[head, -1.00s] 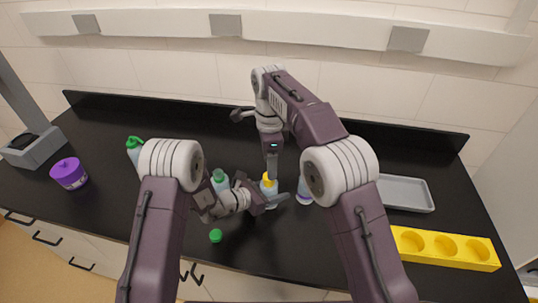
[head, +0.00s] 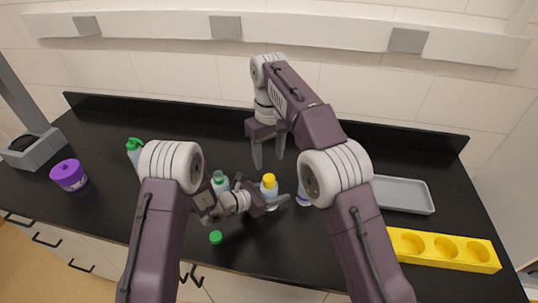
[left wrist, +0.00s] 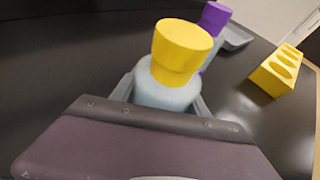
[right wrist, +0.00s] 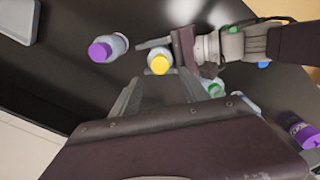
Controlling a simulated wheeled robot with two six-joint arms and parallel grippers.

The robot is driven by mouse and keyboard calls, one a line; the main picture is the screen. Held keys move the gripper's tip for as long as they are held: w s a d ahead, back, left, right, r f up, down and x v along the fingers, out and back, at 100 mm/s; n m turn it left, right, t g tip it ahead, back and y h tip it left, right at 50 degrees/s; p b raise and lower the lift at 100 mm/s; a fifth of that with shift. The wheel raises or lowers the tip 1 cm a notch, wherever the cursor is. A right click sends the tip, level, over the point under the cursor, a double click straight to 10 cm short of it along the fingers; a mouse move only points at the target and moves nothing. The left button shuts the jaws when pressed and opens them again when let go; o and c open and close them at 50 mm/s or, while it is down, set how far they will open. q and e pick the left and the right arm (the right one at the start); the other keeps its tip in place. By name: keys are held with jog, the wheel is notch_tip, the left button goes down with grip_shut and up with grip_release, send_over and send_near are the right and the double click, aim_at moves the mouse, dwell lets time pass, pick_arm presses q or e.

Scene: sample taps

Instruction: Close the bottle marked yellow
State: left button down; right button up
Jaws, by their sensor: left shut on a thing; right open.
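The bottle marked yellow (head: 268,193) stands upright on the black counter, with the yellow cap (head: 269,180) on its top. The left wrist view shows the pale blue body (left wrist: 165,92) with the cap (left wrist: 182,48) sitting straight on it; how tight it is I cannot tell. My left gripper (head: 275,201) is shut around the bottle's body from the side. My right gripper (head: 268,165) is open and empty, apart from the cap, behind and above it. In the right wrist view the cap (right wrist: 159,63) lies beyond the open fingers.
A purple-capped bottle (right wrist: 108,47) stands close beside the held bottle. A green-topped bottle (head: 220,182) stands behind my left arm. A loose green cap (head: 215,237) lies near the front edge. A yellow rack (head: 445,248) and grey tray (head: 404,194) are at right, a purple jar (head: 69,175) at left.

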aim_at(269, 178)
jog(key=shift+f, duration=4)
grip_shut()
jog(key=shift+o, duration=0.7)
grip_release()
notch_tip(269, 178, up, 8)
jog(key=shift+f, duration=0.25)
